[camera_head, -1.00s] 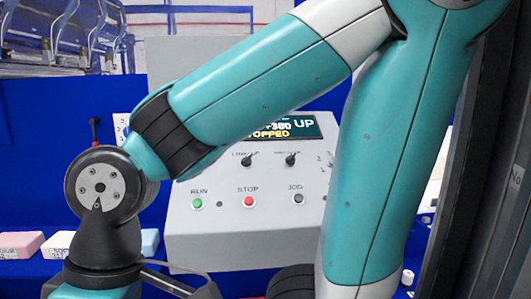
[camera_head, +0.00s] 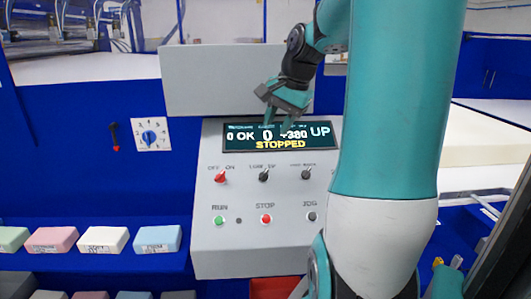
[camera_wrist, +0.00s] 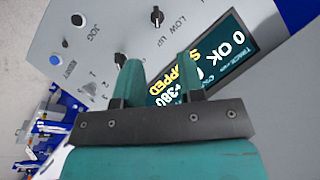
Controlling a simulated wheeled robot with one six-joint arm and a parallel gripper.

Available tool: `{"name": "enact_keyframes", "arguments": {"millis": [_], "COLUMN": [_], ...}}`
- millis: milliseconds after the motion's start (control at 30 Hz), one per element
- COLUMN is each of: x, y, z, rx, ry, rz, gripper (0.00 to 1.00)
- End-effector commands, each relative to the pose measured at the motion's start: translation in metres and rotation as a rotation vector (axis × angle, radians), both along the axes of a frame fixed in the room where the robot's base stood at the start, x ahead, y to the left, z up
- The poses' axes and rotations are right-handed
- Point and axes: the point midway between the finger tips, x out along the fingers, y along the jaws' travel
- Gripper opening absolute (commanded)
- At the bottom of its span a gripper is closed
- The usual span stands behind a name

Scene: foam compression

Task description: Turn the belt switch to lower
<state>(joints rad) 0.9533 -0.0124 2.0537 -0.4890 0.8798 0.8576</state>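The control panel (camera_head: 245,240) stands ahead, with a dark display (camera_head: 280,135) reading "OK", "UP" and "STOPPED". The black knob labelled LOW UP (camera_head: 264,175) sits below the display, between a red OFF/ON knob (camera_head: 220,177) and another black knob (camera_head: 306,174). In the head view the LOW UP knob's pointer seems to lean up and right. It also shows near the top of the wrist view (camera_wrist: 157,16). My gripper (camera_head: 282,120) is in front of the display, above the knob and apart from it. In the wrist view its two teal fingers (camera_wrist: 160,65) are apart and empty.
Green RUN (camera_head: 218,220), red STOP (camera_head: 266,219) and dark JOG (camera_head: 312,216) buttons lie below the knobs. A numbered blue dial (camera_head: 150,135) is on the blue wall at left. Several labelled foam blocks (camera_head: 104,240) sit on a shelf at lower left.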

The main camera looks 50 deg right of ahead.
Motion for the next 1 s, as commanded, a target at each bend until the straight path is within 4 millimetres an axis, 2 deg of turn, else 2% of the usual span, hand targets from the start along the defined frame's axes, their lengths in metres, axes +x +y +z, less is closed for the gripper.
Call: {"name": "enact_keyframes", "arguments": {"millis": [33,100,267,800,1000], "x": [-0.005,-0.008,-0.004,0.035,0.045], "y": [-0.011,-0.018,-0.019,-0.014,-0.014], "z": [0.007,0.007,-0.009,-0.12,-0.147], "rx": [0.004,0.01,0.014,0.014,0.011], "ry": [0.001,0.003,0.004,0.007,0.004], "rz": [-0.044,-0.079,-0.089,-0.086,-0.085], "gripper": [0.36,0.36,0.36,0.36,0.36]}}
